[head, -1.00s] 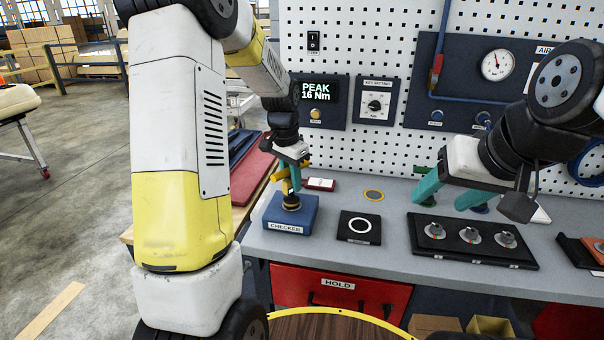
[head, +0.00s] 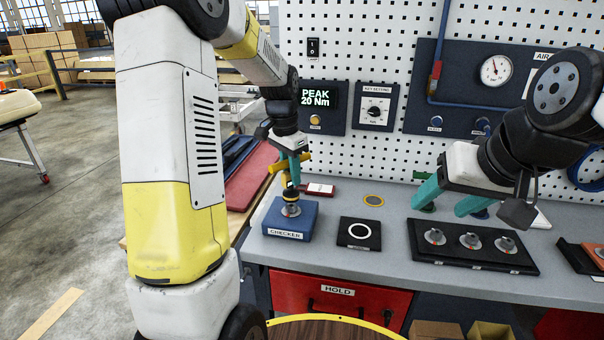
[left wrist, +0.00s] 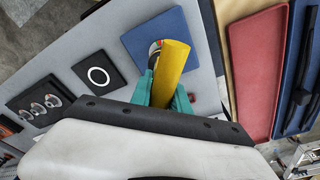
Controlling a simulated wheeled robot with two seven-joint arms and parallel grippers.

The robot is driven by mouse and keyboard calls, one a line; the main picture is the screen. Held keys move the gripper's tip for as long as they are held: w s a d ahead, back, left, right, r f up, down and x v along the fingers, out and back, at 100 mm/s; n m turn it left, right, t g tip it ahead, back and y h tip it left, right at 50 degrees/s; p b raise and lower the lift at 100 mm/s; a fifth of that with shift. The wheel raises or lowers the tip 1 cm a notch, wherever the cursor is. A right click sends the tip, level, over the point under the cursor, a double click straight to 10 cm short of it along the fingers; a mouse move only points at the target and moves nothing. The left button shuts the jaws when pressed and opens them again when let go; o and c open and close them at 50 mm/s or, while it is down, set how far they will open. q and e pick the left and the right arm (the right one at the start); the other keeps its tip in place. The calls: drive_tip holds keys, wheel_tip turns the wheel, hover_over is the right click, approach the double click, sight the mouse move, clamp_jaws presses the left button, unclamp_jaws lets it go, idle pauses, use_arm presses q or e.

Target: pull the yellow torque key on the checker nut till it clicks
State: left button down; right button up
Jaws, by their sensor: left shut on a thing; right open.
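The yellow torque key (head: 273,167) stands on the nut (head: 291,209) on top of the blue checker block (head: 272,221). My left gripper (head: 294,173) is shut on the key's upper part. The left wrist view shows the yellow handle (left wrist: 170,72) between the teal fingers (left wrist: 163,95); the nut is partly hidden under it. The peak display (head: 315,97) reads 20 Nm. My right gripper (head: 449,202) is open and empty above the bench, behind the black tray.
A black pad with a white ring (head: 345,241) lies right of the checker. The black tray (head: 436,258) holds several round fittings. A red-and-white tag (head: 320,190) lies behind the checker. A key setting dial (head: 376,113) is on the pegboard. A red HOLD drawer (head: 292,290) is below.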

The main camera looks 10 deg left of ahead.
use_arm(q)
drive_tip(key=shift+r, duration=1.7)
